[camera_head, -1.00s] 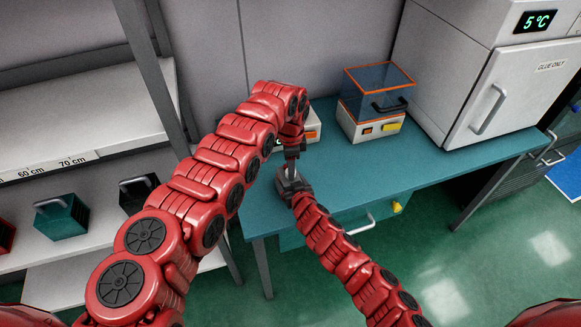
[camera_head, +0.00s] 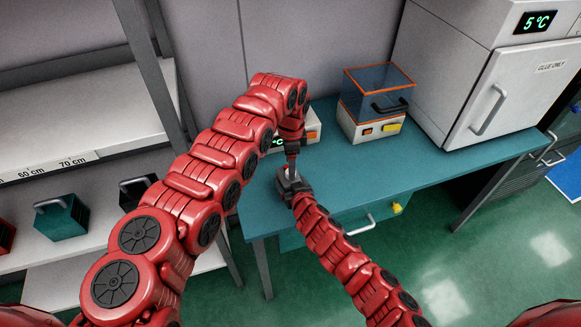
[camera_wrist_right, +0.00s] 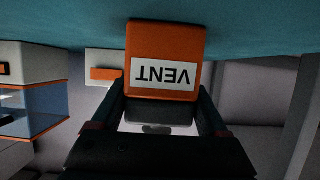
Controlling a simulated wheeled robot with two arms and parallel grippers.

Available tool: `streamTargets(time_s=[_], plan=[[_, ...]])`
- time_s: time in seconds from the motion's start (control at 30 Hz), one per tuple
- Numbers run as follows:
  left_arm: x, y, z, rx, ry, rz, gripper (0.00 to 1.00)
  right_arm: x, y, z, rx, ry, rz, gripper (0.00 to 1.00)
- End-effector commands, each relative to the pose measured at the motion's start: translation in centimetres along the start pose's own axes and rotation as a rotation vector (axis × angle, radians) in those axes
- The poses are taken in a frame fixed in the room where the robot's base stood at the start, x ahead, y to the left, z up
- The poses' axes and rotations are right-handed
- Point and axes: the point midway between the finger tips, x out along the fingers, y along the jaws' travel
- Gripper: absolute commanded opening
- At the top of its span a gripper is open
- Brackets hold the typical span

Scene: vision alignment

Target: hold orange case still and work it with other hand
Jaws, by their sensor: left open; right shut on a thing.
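The orange case (camera_wrist_right: 165,45) shows in the right wrist view, with a white label reading VENT upside down and a dark grey part at its near end. My right gripper (camera_wrist_right: 161,112) is shut on it, one finger on each side. In the head view my right gripper (camera_head: 291,181) is over the teal bench, and the case is hidden or too small to make out. My left gripper (camera_head: 291,164) is open and comes down from above, right at the right gripper. Its fingertips are hard to make out, and I cannot tell whether it touches the case.
A device with an orange-edged clear lid (camera_head: 378,90) stands on the teal bench (camera_head: 425,155), left of a white cabinet (camera_head: 505,75) reading 5 °C. Another device with a green display (camera_head: 313,125) is partly behind my left arm. Shelves (camera_head: 75,120) stand at left.

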Motion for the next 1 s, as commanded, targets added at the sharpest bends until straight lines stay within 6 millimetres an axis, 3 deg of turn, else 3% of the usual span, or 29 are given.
streamTargets(time_s=[0.4, 0.53, 0.87, 0.9, 1.0], plan=[[-8.8, -0.1, -0.1, 0.001, 0.0, -0.005, 0.69, 0.0, 0.0, 0.0, 0.0, 0.0, 0.0, 0.13], [-9.8, 0.0, 0.0, 0.0, 0.0, 0.001, 0.69, 0.0, 0.0, 0.0, 0.0, 0.0, 0.0, 0.13], [-9.9, 0.0, 0.0, 0.001, 0.0, 0.001, 0.69, 0.0, 0.0, 0.0, 0.0, 0.0, 0.0, 0.13], [-9.9, 0.0, 0.0, 0.001, 0.0, 0.001, 0.69, 0.0, 0.0, 0.0, 0.0, 0.0, 0.0, 0.84], [-9.9, 0.0, 0.0, 0.001, 0.0, 0.001, 0.69, 0.0, 0.0, 0.0, 0.0, 0.0, 0.0, 1.0]])
